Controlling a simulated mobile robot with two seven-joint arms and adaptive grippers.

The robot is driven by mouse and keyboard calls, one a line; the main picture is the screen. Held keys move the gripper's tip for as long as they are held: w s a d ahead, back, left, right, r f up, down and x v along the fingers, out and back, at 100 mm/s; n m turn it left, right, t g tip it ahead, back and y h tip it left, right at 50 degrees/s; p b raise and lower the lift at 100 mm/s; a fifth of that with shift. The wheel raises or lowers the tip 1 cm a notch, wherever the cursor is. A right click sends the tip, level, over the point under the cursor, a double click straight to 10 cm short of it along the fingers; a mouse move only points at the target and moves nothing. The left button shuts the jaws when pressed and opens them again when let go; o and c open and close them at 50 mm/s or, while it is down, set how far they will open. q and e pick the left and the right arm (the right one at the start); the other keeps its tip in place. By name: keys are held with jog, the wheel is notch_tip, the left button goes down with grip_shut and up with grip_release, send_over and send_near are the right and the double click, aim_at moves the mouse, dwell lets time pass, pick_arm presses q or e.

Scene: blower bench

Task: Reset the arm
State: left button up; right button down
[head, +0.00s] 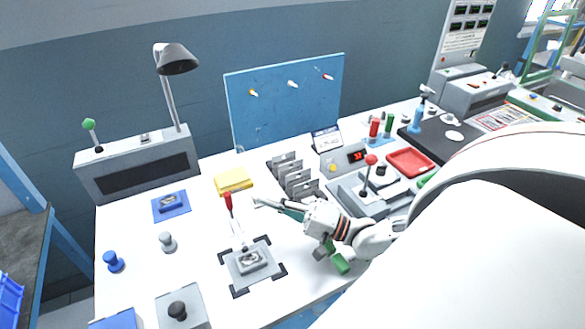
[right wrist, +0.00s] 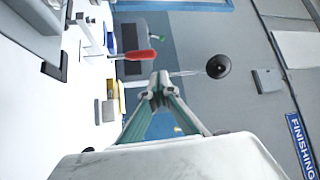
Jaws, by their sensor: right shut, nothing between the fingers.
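My right gripper (head: 262,203) reaches in from the right over the white bench, and its fingers point left. In the right wrist view its fingertips (right wrist: 160,84) are together with nothing between them. A toggle clamp with a red handle (head: 228,202) stands just left of the fingertips, its handle upright. The clamp's grey base (head: 250,262) sits between black corner marks. The red handle (right wrist: 140,55) also shows in the right wrist view, apart from the fingers. My left gripper is in neither view.
A lamp (head: 176,62) and a grey box with a green-knobbed lever (head: 89,124) stand at the back left. A yellow block (head: 233,180), grey card slots (head: 296,178) and a red-knobbed lever (head: 370,160) are close around my gripper. The bench's front left has several knobs.

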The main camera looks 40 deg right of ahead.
jog(key=r+v, duration=0.1)
jog(key=v, duration=0.5)
jog(key=shift+s+d+r, duration=0.15)
jog(key=shift+s+d, duration=0.1)
jog(key=shift+s, duration=0.1)
jog(key=shift+s, duration=0.1)
